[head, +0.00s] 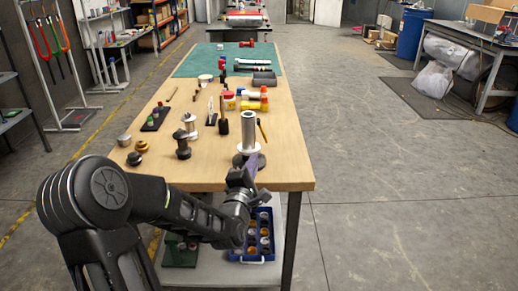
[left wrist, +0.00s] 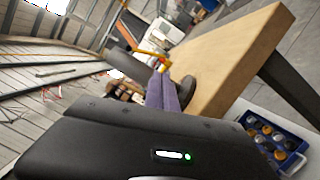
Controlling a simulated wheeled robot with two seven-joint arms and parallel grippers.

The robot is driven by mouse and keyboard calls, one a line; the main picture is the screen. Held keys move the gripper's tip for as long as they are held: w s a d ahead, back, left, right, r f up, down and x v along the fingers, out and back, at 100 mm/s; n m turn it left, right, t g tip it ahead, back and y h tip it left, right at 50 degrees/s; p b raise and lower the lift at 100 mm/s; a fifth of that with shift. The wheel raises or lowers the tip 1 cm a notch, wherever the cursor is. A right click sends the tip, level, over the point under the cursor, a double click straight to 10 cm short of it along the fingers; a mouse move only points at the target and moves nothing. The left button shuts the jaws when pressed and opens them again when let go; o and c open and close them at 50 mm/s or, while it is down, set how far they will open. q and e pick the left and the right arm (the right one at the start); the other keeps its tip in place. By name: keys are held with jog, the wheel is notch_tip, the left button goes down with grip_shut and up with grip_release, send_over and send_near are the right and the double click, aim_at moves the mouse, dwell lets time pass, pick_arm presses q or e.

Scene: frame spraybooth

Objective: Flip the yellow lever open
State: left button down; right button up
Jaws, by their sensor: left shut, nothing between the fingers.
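The yellow lever (head: 262,129) sticks up at a slant just right of a silver upright cylinder (head: 249,131) near the table's front right. In the left wrist view, a yellow-orange bar (left wrist: 149,53) that looks like the lever lies beyond my fingertips. My left gripper (head: 250,164) is at the table's front edge, in front of the cylinder's base and apart from the lever. Its purple fingers, also in the left wrist view (left wrist: 164,82), are shut together and empty. A dark round part (left wrist: 186,91) is close beside them; contact cannot be told. My right gripper is not in view.
The wooden table (head: 290,165) holds dark fittings (head: 182,147), a dark upright tool (head: 223,118) and red-and-yellow parts (head: 256,102). A blue bin (head: 264,250) with round parts sits on the lower shelf.

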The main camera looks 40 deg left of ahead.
aim_at(259, 148)
pick_arm(q)
jog(key=x, duration=0.7)
jog(key=shift+w, duration=0.1)
jog(key=shift+f, duration=0.1)
